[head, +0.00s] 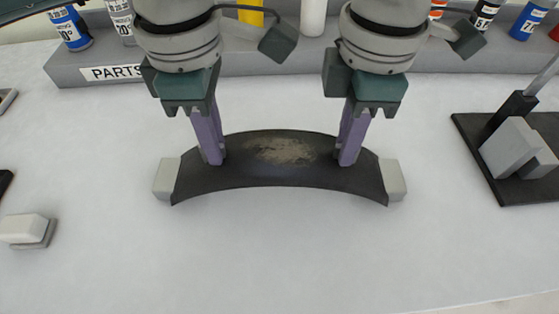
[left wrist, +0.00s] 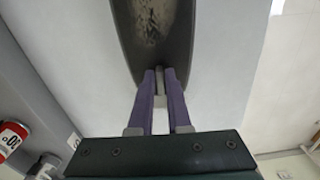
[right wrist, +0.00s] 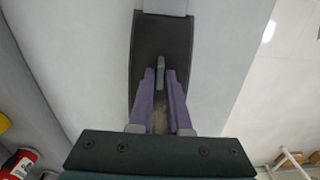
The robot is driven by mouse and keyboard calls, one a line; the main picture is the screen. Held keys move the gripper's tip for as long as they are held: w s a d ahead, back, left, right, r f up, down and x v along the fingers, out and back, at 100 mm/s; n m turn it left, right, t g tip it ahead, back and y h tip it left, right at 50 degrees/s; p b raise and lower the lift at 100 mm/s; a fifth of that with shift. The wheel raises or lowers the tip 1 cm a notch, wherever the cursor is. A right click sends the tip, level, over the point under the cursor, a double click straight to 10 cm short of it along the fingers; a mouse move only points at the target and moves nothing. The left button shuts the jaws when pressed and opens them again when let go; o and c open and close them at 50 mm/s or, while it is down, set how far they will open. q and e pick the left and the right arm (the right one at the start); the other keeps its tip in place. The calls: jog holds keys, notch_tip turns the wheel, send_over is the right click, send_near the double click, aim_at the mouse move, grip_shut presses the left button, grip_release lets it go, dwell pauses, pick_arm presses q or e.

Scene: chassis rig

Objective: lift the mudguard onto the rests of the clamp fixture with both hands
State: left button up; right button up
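The mudguard (head: 285,174), a dark curved strip with a worn pale patch, lies across the middle between two pale grey blocks at its ends, left (head: 164,180) and right (head: 395,180). My left gripper (head: 215,160) is over its left part and my right gripper (head: 348,160) over its right part, fingers pointing down. In the left wrist view a small grey tab (left wrist: 159,80) sits between the fingertips; in the right wrist view a thin grey tab (right wrist: 161,72) does too. The finger gaps are narrow; I cannot tell if they press the tabs. No clearance under the mudguard can be made out.
A grey shelf (head: 270,62) with a PARTS label and several bottles runs along the back. A dark base with a tilted grey block (head: 512,150) stands at right. A small pale block (head: 26,230) lies at left. The front of the table is clear.

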pick_arm(q)
grip_shut()
pick_arm(e)
grip_shut()
pick_arm(q)
jog(key=shift+r, duration=0.15)
pick_arm(e)
jog(key=shift+r, duration=0.15)
dwell(0.5)
